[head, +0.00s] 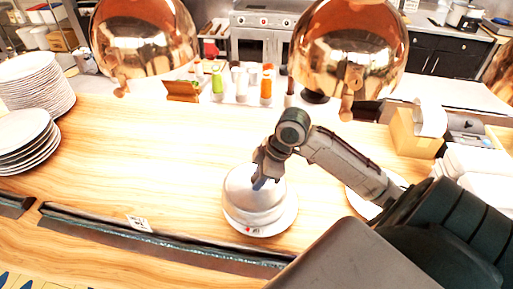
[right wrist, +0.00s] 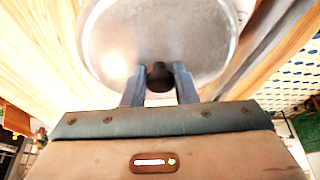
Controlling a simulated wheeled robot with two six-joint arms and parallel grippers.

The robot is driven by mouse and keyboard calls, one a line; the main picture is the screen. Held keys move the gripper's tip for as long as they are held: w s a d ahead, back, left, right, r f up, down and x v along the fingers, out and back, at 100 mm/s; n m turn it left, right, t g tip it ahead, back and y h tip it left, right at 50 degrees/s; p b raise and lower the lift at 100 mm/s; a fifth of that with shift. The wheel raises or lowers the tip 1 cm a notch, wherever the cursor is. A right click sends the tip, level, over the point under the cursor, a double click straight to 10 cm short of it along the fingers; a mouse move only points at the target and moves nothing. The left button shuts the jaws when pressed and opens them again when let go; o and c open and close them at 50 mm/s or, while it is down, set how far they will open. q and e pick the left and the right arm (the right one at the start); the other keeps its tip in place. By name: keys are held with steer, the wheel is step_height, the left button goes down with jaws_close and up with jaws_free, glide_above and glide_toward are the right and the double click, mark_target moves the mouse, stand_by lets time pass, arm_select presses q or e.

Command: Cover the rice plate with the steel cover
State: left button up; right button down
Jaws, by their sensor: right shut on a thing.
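The steel cover (head: 251,196) is a silver dome in the middle of the wooden counter, resting over a white plate (head: 286,221) whose rim shows around it. Any rice is hidden under the dome. My right gripper (head: 263,180) is at the top of the cover, shut on its knob. In the right wrist view the two fingers hold the black knob (right wrist: 160,77), with the silver dome (right wrist: 158,30) beyond it. I cannot tell whether the cover's edge sits fully on the plate. My left gripper is not in view.
Stacks of white plates (head: 34,82) stand at the left of the counter. Another white plate (head: 364,203) lies partly behind my right arm. Copper lamps (head: 143,36) hang over the far side, near several bottles (head: 266,88). The counter's left middle is clear.

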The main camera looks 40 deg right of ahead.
steer(key=shift+s+f, duration=0.1)
steer(key=shift+f, duration=0.15)
steer(key=c, duration=1.2)
jaws_free()
steer(key=shift+s, duration=0.1)
steer(key=shift+c, duration=0.2)
steer(key=shift+o, duration=0.8)
steer(key=shift+s+r, duration=0.15)
steer(key=shift+d, duration=0.1)
steer(key=shift+o, duration=0.6)
steer(key=o, duration=0.3)
steer(key=shift+o, duration=0.2)
steer(key=shift+r, duration=0.1)
